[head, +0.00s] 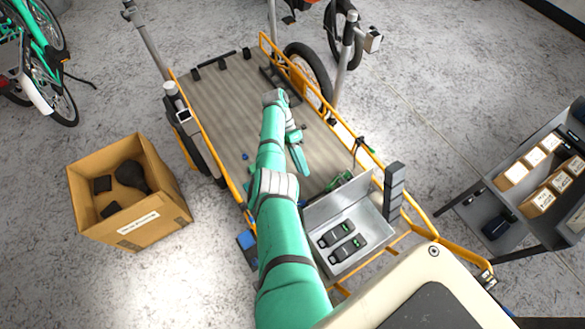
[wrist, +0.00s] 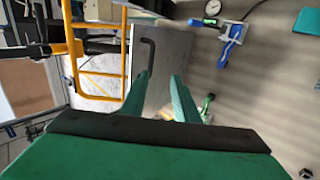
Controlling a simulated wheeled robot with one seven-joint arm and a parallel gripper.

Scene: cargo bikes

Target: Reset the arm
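My teal arm (head: 285,235) reaches out from the bottom of the head view over the wooden deck (head: 215,95) of a cargo bike. My gripper (head: 300,160) points back down the picture above the deck, partly covered by the arm. In the wrist view my gripper's two teal fingers (wrist: 160,78) stand apart with nothing between them. Beyond them are a grey metal panel and a bent dark rod (wrist: 150,57).
A grey metal tray (head: 375,222) with two black devices stands at the near end of the deck. An orange rail (head: 330,118) edges the deck. A cardboard box (head: 160,228) with black items is at left. A shelf (head: 475,215) with small boxes is at right.

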